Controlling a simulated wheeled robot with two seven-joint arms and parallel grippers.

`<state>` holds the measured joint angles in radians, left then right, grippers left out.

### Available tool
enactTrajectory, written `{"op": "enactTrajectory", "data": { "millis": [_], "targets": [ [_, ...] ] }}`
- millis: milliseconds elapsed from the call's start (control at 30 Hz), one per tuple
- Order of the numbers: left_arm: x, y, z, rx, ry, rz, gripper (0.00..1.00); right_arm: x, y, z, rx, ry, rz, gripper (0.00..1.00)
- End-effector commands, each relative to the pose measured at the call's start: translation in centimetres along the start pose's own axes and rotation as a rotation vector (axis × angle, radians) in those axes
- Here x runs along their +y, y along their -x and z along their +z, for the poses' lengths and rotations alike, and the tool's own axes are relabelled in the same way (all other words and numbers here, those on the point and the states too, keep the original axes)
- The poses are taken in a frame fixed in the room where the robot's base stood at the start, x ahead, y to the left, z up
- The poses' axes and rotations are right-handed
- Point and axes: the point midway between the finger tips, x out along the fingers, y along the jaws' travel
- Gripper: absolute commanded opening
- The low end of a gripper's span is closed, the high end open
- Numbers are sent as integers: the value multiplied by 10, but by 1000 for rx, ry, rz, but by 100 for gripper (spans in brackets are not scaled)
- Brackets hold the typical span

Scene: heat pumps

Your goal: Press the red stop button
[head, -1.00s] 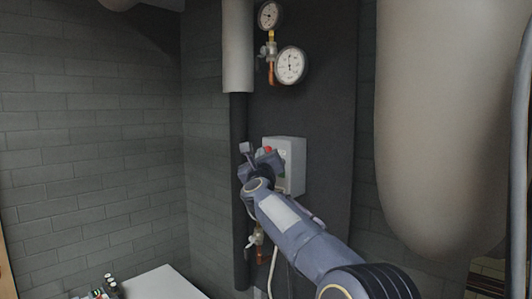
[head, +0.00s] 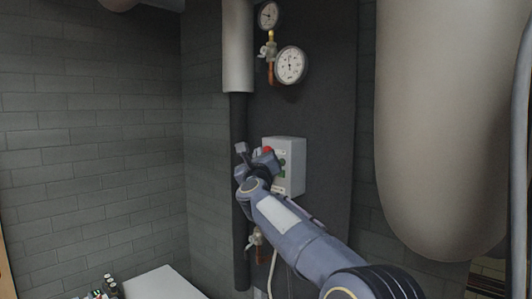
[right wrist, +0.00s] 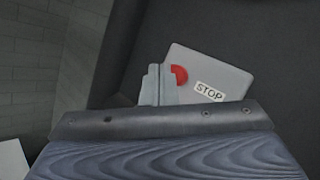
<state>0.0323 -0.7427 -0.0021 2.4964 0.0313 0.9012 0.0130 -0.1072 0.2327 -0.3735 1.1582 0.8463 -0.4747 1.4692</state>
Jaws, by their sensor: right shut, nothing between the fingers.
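The red stop button (head: 267,150) sits on the front of a light grey control box (head: 292,150) on the dark wall panel. In the right wrist view the red button (right wrist: 181,74) shows beside a white STOP label (right wrist: 209,92) on the grey box (right wrist: 232,79). My right gripper (head: 270,162) is shut and empty, in front of the box and close to the button. In the right wrist view its fingertips (right wrist: 157,84) hide the left part of the button. I cannot tell whether they touch it. My left gripper is not in view.
Two pressure gauges (head: 290,65) and a vertical pipe (head: 238,45) are above the box. A large beige tank (head: 440,120) stands to the right. A valve (head: 254,240) is below the box. A white surface (head: 160,284) lies at lower left.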

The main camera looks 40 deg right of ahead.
Motion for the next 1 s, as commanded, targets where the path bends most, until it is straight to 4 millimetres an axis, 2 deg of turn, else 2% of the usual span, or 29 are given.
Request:
{"op": "enactTrajectory", "data": {
  "millis": [267, 733, 1000],
  "targets": [
    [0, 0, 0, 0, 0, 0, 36, 1, 1, 1, 0, -1, 1, 0],
    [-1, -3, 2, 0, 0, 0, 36, 23, 30, 22, -1, -2, 2, 0],
    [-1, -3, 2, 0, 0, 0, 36, 26, 35, 25, 1, -1, 1, 0]
  ]
}}
